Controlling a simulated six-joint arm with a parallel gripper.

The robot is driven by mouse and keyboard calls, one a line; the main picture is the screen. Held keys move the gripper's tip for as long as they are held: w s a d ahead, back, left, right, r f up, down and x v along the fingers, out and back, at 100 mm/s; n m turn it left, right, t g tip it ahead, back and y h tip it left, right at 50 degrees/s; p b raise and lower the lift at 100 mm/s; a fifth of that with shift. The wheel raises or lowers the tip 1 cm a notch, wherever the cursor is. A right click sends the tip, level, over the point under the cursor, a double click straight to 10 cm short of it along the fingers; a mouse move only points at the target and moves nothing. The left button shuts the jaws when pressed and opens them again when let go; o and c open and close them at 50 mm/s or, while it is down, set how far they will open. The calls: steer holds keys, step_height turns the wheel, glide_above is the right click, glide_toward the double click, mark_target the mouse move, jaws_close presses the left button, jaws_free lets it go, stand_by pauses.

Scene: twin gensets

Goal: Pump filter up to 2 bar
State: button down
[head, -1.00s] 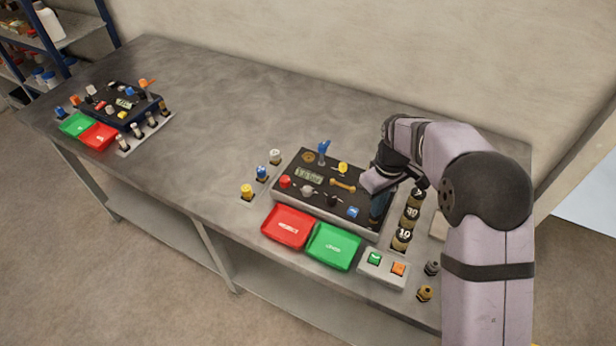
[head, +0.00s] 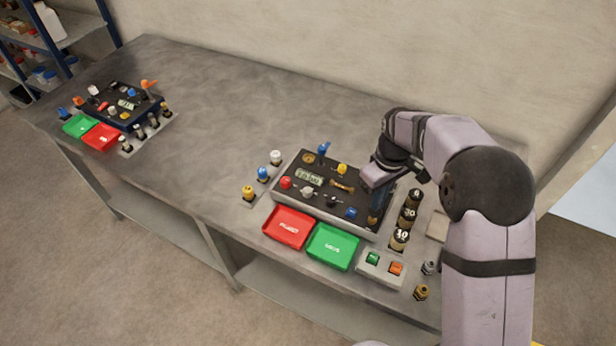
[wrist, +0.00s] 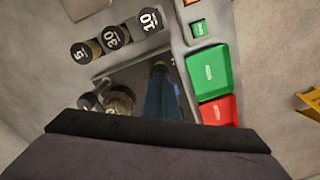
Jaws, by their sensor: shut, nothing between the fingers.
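The near control panel (head: 328,218) is a dark box on the bench with coloured knobs, a gold lever (head: 342,186), a blue lever (head: 323,149) and a small display (head: 309,177). I cannot read the display surely, nor see which control is the filter pump. My gripper (head: 375,214) is shut and empty, low over the panel's right end. In the wrist view my gripper (wrist: 160,72) points at the panel's dark top; a round metal fitting (wrist: 119,101) and a grey knob (wrist: 90,101) lie beside it. My gripper and wrist hide part of the panel; contact is unclear.
Numbered black-topped posts (head: 404,217) stand right of the panel. A red tray (head: 289,228), a green tray (head: 332,247) and a two-button box (head: 382,268) lie in front. A second panel (head: 123,102) stands far left.

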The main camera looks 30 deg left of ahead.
steer(key=shift+f, duration=0.35)
steer(key=shift+f+b, duration=0.75)
steer(key=shift+f, duration=0.2)
steer(key=shift+r+p, duration=2.5)
steer(key=shift+r, duration=0.6)
